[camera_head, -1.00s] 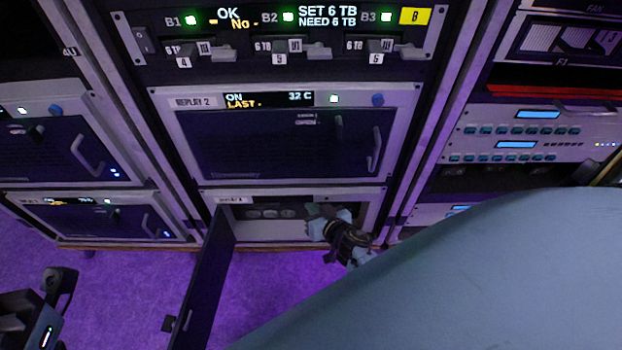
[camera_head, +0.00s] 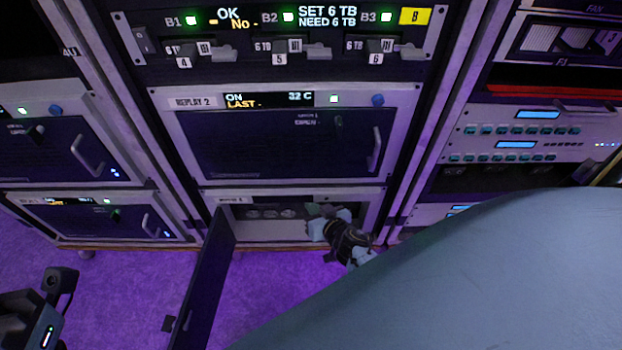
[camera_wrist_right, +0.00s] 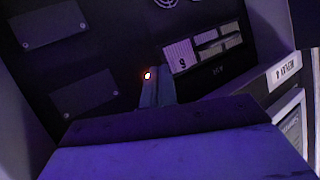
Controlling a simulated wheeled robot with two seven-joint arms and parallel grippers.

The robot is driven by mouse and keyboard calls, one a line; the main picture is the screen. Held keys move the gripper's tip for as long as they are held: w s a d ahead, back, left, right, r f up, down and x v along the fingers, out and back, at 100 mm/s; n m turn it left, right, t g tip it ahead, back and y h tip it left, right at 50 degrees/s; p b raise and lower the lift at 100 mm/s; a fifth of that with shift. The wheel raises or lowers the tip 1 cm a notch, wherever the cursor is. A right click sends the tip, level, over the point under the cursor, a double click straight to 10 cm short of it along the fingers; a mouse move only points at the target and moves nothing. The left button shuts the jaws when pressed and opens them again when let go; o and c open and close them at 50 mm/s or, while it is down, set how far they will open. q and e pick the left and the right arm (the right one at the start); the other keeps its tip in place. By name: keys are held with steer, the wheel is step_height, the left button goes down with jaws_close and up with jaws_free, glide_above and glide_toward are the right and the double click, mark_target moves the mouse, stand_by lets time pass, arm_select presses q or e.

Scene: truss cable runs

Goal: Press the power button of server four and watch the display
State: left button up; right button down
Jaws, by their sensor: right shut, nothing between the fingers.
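The bottom server of the middle rack, with label (camera_head: 232,199), has its front door (camera_head: 204,285) hanging open at the left. Its label also shows upside down in the wrist view (camera_wrist_right: 287,70) and seems to read REPLAY 4. My right gripper (camera_head: 318,228) is shut and empty, its tips inside the open front at the right. In the wrist view the shut fingers (camera_wrist_right: 157,90) sit beside a small glowing orange light (camera_wrist_right: 148,76); I cannot tell whether they touch. The power button itself is not clearly seen. The server's display strip looks dark. A dark part at lower left may be my left gripper (camera_head: 58,285); its jaws are unclear.
REPLAY 2 (camera_head: 290,145) sits directly above, its display (camera_head: 268,99) reading ON, LAST and 32 C. A drive panel (camera_head: 280,35) is above that. Other racks stand close on both sides. Purple floor (camera_head: 130,290) is free in front at the left.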

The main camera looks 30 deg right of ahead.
steer(key=shift+w+d, duration=0.25)
steer(key=shift+w, duration=0.1)
steer(key=shift+w, duration=0.1)
stand_by(0.4)
steer(key=shift+w+d+r, duration=0.3)
steer(key=shift+w+d, duration=0.15)
steer(key=shift+d, duration=0.15)
stand_by(0.6)
steer(key=shift+s+a, duration=0.1)
steer(key=shift+s, duration=0.05)
steer(key=shift+s+p, duration=0.1)
steer(key=shift+p, duration=0.25)
steer(key=shift+a, duration=0.1)
steer(key=shift+s+a+f+p, duration=0.1)
steer(key=shift+s+a+p, duration=0.05)
steer(key=shift+s+a, duration=0.55)
steer(key=shift+s+a+f+p, duration=0.15)
steer(key=shift+s+a, duration=0.2)
steer(key=shift+s, duration=0.5)
steer(key=shift+s+a+r+p, duration=0.1)
steer(key=shift+s+a+p, duration=0.05)
steer(key=shift+s+a, duration=0.55)
steer(key=shift+s+d+f, duration=0.1)
steer(key=shift+s, duration=0.05)
